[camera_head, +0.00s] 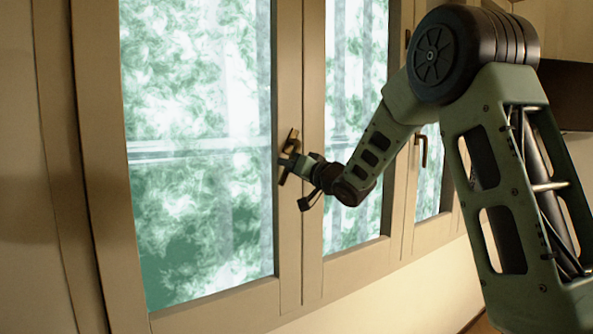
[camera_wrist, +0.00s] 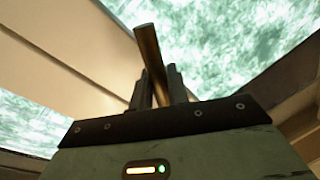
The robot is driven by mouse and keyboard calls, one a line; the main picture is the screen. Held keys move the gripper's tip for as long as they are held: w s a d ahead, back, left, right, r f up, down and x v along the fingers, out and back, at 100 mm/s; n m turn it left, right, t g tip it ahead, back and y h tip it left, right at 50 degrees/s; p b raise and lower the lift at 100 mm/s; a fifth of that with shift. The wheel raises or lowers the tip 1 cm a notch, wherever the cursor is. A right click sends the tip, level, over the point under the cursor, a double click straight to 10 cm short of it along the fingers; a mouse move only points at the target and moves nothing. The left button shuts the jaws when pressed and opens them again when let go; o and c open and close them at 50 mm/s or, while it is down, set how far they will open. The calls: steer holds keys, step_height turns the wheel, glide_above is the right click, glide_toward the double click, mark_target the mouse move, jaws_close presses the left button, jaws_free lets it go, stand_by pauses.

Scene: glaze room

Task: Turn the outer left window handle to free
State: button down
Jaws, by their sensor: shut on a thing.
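The outer left window handle (camera_head: 293,137) is a brass bar on the right-hand stile of the large left sash. My gripper (camera_head: 288,163) has reached it from the right, and its jaws are shut on the handle. In the wrist view the brass bar (camera_wrist: 148,48) passes between my two dark fingers (camera_wrist: 157,86) and sticks out beyond them, tilted a little to the left. My fingers hide the handle's base and part of its grip, so its exact turn angle is hard to tell. The left sash (camera_head: 288,235) looks closed against its frame.
A second brass handle (camera_head: 421,150) hangs downward on a window farther right, beyond my forearm. A middle glazed sash (camera_head: 343,262) lies behind my wrist. Pale wall (camera_head: 400,290) runs below the windows. A dark box-like thing (camera_head: 568,92) is at the upper right.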

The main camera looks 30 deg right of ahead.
mark_target(278, 143)
steer(key=a+m, duration=0.1)
steer(key=m, duration=0.1)
steer(key=r+m, duration=0.1)
steer(key=m, duration=0.1)
steer(key=shift+a+r+t+h+b, duration=0.15)
steer(key=shift+a+t+h+b, duration=0.15)
steer(key=shift+a+t+b, duration=0.1)
steer(key=m, duration=0.1)
steer(key=r+m, duration=0.1)
steer(key=m, duration=0.1)
steer(key=a+m+h, duration=0.1)
steer(key=shift+s+r, duration=0.1)
steer(key=shift+r, duration=0.25)
steer(key=shift+a+r+m+t+h+b, duration=0.2)
steer(key=shift+r+m, duration=0.25)
steer(key=shift+m, duration=0.6)
steer(key=shift+r+m+t+h+b, duration=0.15)
steer(key=shift+r+m+h, duration=0.3)
steer(key=shift+m, duration=0.55)
steer(key=shift+a+r+m+t+h+b, duration=0.15)
steer(key=shift+r+m, duration=0.35)
steer(key=shift+m, duration=0.55)
steer(key=shift+d, duration=0.1)
steer(key=c, duration=1.4)
jaws_free()
steer(key=shift+s, duration=0.1)
steer(key=b+v, duration=0.5)
steer(key=v, duration=1.2)
steer(key=shift+b, duration=0.4)
